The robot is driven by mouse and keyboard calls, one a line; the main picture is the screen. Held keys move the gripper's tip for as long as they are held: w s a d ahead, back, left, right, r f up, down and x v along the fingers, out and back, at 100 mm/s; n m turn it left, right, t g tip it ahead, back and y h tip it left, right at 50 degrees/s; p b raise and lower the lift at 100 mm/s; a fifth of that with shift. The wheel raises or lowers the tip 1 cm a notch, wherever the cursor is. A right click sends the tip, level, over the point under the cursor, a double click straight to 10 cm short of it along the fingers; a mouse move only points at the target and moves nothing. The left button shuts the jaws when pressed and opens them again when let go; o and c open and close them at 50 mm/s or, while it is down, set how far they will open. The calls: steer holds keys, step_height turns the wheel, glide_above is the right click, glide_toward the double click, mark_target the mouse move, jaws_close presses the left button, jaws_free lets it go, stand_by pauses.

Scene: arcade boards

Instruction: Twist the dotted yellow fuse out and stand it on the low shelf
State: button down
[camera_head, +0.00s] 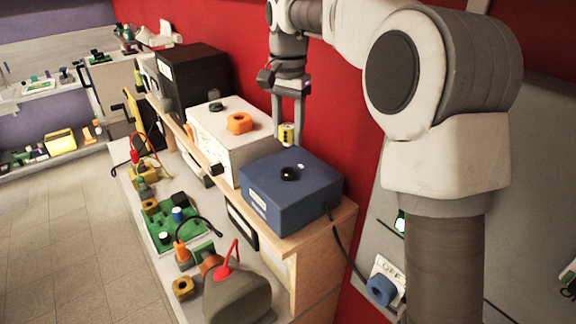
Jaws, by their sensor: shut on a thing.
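My gripper (288,125) points down with its two fingers shut on the yellow fuse (287,134). The fuse is small, upright and has dark marks on its side, too small to read clearly. It is held at the back edge of the blue box (275,207), between that box and the red wall. The blue box has a dark round socket (289,174) on its top. A low shelf surface (150,262) runs in front of and below the boxes.
A white box (215,128) with an orange nut-shaped piece and a black box (190,80) stand along the wooden upper ledge (340,220). The low shelf carries a green board (172,225), a grey rounded block (238,297) and several small parts. The tiled floor at left is clear.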

steer(key=shift+r, duration=2.1)
steer(key=s+d+b, duration=0.3)
steer(key=s+b, duration=0.3)
steer(key=s, duration=0.8)
steer(key=s+d+b, duration=0.3)
steer(key=s+b, duration=0.3)
steer(key=s, duration=0.9)
steer(key=shift+s, duration=0.2)
